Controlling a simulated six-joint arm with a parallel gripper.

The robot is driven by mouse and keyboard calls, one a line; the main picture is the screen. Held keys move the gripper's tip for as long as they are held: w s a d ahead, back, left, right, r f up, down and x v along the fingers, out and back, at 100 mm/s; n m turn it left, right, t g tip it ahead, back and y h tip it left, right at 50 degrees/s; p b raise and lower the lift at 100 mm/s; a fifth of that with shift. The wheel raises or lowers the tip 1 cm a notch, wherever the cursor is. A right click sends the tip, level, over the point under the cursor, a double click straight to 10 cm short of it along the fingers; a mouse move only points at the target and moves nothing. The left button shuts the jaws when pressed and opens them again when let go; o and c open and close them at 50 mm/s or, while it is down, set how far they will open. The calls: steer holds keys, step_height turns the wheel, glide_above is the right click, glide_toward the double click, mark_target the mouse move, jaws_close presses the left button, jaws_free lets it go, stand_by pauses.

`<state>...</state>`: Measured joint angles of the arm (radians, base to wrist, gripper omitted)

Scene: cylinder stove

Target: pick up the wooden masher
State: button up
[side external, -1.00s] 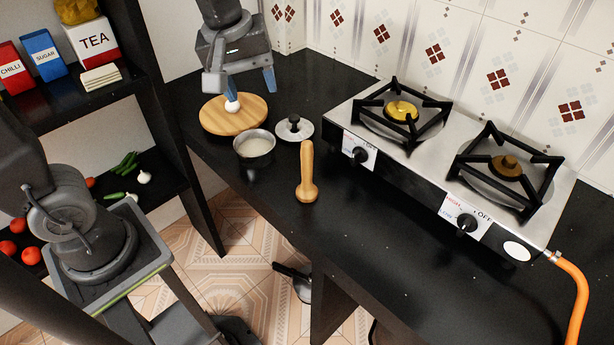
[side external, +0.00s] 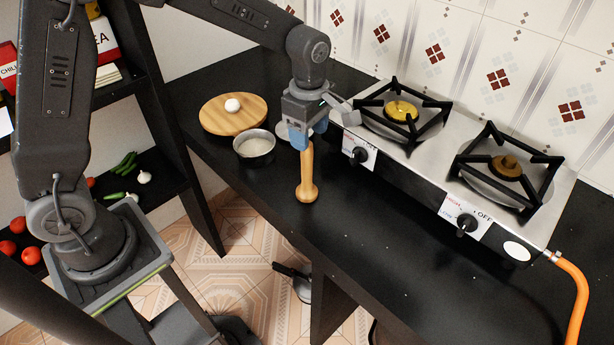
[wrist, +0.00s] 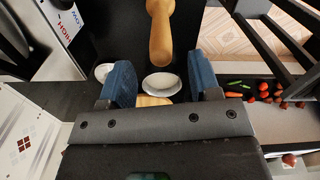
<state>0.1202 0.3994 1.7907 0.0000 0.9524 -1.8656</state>
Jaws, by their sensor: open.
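The wooden masher (side external: 307,182) stands upright on the black counter, with its wider end down and its handle up. My gripper (side external: 308,143) is open at the top of the handle, its blue fingers pointing down and hiding the handle's upper end in the side view. In the wrist view, the masher (wrist: 161,30) shows with its rounded end in line with the gap between my two spread fingers (wrist: 160,68). Dark gaps show on both sides of it, so the fingers do not touch it there. How deep the handle sits between them I cannot tell.
A pot (side external: 255,148) of pale contents stands left of the masher, with a lid (side external: 288,133) partly hidden behind my gripper. A round wooden board (side external: 225,121) holds a white egg-like object (side external: 232,105). The two-burner stove (side external: 380,143) stands close on the right. The front counter is clear.

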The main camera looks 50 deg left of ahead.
mark_target(308, 153)
steer(key=shift+a+f, duration=0.2)
steer(key=shift+f, duration=2.9)
steer(key=c, duration=1)
steer(key=shift+r, duration=0.1)
